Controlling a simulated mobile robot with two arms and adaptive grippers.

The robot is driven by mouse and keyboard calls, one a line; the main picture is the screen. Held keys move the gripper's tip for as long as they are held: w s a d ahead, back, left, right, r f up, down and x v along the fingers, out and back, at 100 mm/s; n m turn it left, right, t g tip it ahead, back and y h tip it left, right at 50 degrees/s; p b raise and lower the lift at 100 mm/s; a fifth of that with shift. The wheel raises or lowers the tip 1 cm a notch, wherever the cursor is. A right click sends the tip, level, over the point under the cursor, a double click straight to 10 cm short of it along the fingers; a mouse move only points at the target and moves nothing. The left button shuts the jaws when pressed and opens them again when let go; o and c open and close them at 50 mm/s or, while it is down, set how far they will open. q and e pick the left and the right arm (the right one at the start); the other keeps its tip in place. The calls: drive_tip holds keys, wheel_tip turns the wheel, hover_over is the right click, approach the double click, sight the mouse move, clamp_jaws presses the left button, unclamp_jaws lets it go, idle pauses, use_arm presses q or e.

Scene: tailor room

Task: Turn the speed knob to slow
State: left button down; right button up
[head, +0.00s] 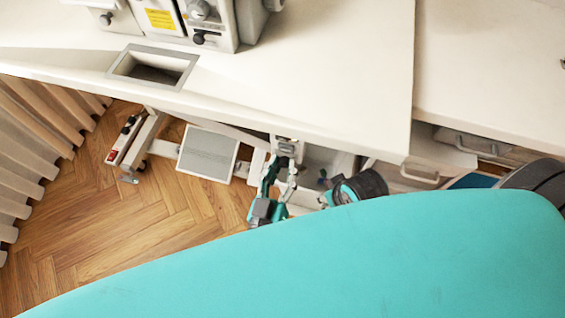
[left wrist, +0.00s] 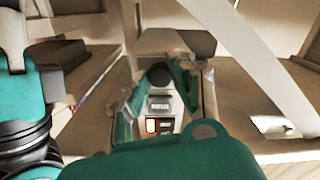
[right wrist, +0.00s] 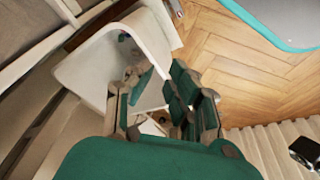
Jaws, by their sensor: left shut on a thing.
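In the left wrist view, a round black knob (left wrist: 159,74) sits on the upper part of a small control box. In the head view, my left gripper (head: 279,180) is under the front edge of the table, pointing up. My right gripper (right wrist: 158,98) has its fingers apart, with nothing clearly held, near a white panel (right wrist: 90,70).
A sewing machine (head: 205,18) stands on the white table (head: 300,65). Below are a grey pedal (head: 208,153) and a unit with a red switch (head: 112,156). Pulled-out drawers (head: 415,175) are at the right. Curtains (head: 25,170) hang at the left; wooden floor lies between.

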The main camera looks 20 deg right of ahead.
use_arm(q)
drive_tip(key=shift+n+p, duration=0.5)
drive_tip(key=shift+n, duration=0.8)
use_arm(e)
drive_tip(key=shift+s+x, duration=0.2)
drive_tip(key=shift+x, duration=0.95)
drive_tip(key=shift+s+x, duration=0.25)
drive_tip(key=shift+x, duration=0.9)
drive_tip(key=shift+f, duration=0.15)
use_arm(q)
drive_tip(key=c, duration=1.1)
unclamp_jaws()
drive_tip(key=v, duration=1.2)
drive_tip(key=shift+w, duration=0.1)
